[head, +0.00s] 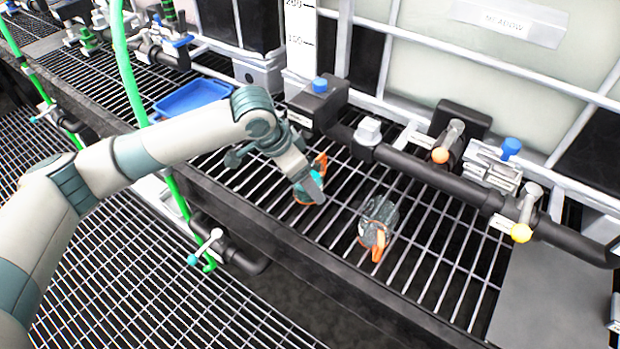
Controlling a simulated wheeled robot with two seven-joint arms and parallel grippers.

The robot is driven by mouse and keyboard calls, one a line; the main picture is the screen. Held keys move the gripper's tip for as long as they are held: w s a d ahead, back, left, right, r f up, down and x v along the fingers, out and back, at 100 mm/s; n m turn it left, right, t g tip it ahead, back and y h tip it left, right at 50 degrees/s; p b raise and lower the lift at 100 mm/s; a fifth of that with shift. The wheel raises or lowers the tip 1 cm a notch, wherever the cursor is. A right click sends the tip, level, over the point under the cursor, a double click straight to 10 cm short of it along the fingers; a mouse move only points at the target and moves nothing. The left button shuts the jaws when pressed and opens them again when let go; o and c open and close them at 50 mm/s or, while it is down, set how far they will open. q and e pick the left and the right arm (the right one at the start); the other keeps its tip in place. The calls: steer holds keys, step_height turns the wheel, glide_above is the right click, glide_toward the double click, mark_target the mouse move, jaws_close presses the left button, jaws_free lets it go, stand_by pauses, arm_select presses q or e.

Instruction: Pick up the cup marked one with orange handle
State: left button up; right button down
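A clear cup with an orange handle (378,222) stands on the metal grating, its handle towards the front edge. A second cup with orange parts (304,197) is mostly hidden behind my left gripper. My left gripper (312,190) reaches in from the left and is at this second cup. Whether its fingers are closed on the cup cannot be told. No mark "one" can be read on either cup. My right gripper is not in view.
A blue tray (193,97) lies at the back left. A green hose (127,62) hangs left of it. A grey plate (555,290) covers the right end.

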arm_select(q)
steer(key=shift+w, duration=0.1)
steer(key=c, duration=1.4)
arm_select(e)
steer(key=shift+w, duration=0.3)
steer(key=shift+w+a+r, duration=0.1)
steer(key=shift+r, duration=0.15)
arm_select(q)
steer(key=shift+r+p, duration=0.1)
steer(key=shift+p, duration=0.2)
